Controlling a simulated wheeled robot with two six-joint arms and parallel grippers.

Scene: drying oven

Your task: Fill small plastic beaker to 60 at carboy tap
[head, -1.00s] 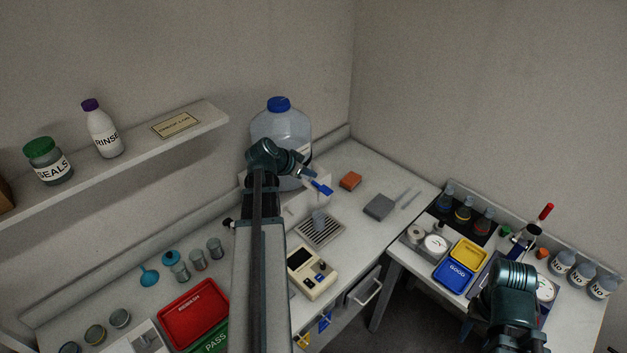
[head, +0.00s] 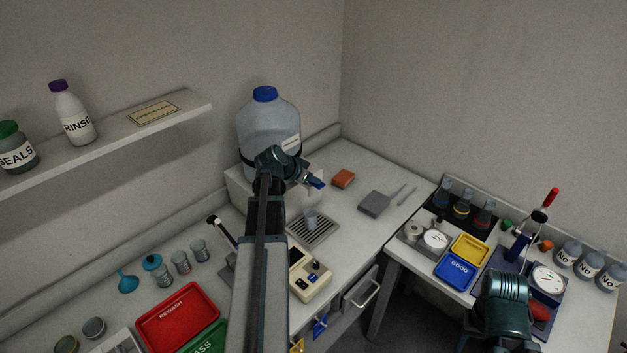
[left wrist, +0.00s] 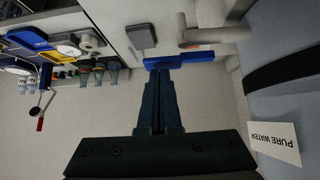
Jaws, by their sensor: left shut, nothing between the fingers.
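The small plastic beaker (head: 311,220) stands upright on the slotted drip tray (head: 325,231), below the carboy's tap. Its water level and marks are too small to read. The clear carboy (head: 268,122) with a blue cap stands on a raised block behind. Its tap has a blue handle (head: 317,183), which shows as a blue bar (left wrist: 180,60) in the left wrist view. My left gripper (head: 307,178) is shut and empty, its fingertips (left wrist: 161,73) right at the blue bar; I cannot tell whether they touch it.
A cream instrument (head: 310,280) stands in front of the drip tray. An orange block (head: 343,179) and a grey flat piece (head: 374,204) lie to the right. Red (head: 178,318) and green trays are at front left. A side table holds bottles, dials and trays.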

